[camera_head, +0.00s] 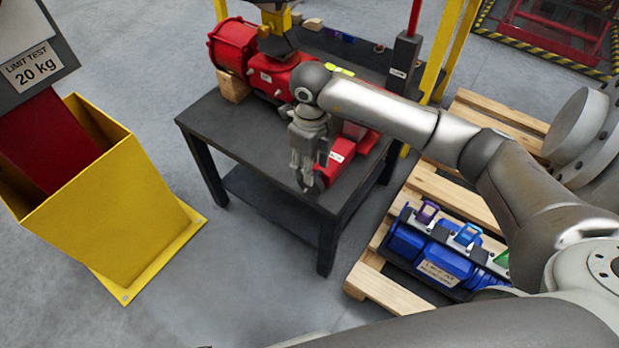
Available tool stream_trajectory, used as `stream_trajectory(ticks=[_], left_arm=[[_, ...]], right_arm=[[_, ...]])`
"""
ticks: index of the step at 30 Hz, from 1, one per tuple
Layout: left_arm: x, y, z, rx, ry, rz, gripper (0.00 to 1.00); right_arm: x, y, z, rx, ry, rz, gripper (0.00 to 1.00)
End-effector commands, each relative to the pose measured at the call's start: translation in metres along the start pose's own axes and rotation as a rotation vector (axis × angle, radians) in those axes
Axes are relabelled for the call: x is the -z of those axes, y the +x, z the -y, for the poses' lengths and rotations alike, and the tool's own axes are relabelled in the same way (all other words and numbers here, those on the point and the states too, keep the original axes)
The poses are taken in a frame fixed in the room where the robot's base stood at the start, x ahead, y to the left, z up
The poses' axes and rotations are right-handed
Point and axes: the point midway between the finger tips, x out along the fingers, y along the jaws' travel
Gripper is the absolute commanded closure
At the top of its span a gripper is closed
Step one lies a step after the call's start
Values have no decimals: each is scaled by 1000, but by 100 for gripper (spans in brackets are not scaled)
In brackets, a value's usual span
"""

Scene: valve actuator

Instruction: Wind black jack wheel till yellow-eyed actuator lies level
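The red actuator (277,76) lies on the dark table (225,125), with a yellow part (277,20) on its top side. Its left end rests by a wooden block (233,87). A smaller red body (333,158) sits at the table's near right part, partly behind my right gripper. My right gripper (309,187) points down over the table's near edge, in front of this red body. Its fingers are small and dark, and I cannot tell whether they hold anything. I cannot make out the black jack wheel. My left gripper is not in view.
A yellow bin (125,205) with a red weight stands left of the table. Blue actuators (435,258) lie on a wooden pallet (385,290) at the right. Yellow posts (440,50) stand behind the table. Grey floor is clear between bin and table.

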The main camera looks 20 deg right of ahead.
Motion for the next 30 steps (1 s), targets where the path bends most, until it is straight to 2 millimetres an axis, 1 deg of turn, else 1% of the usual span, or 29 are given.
stream_trajectory(ticks=[1, 3, 6, 9, 14, 21, 22, 23, 30], left_arm=[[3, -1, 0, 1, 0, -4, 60], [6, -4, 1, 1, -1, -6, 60], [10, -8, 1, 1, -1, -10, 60], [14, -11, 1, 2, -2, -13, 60], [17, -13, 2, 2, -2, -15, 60], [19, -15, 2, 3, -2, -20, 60], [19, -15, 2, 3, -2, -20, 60], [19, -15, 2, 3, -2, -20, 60], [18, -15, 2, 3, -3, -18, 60]], right_arm=[[1, 12, -1, -2, 0, -3, 57], [1, 25, -1, -3, 1, -3, 57], [0, 41, -1, -2, -1, -1, 57], [0, 51, -1, -3, -1, 1, 57], [0, 60, -1, -2, -1, 1, 57], [0, 60, -1, -2, -2, 2, 57], [0, 60, -1, -2, -2, 2, 58], [0, 60, -1, -2, -2, 2, 62], [0, 60, -1, -2, -2, 2, 93]])
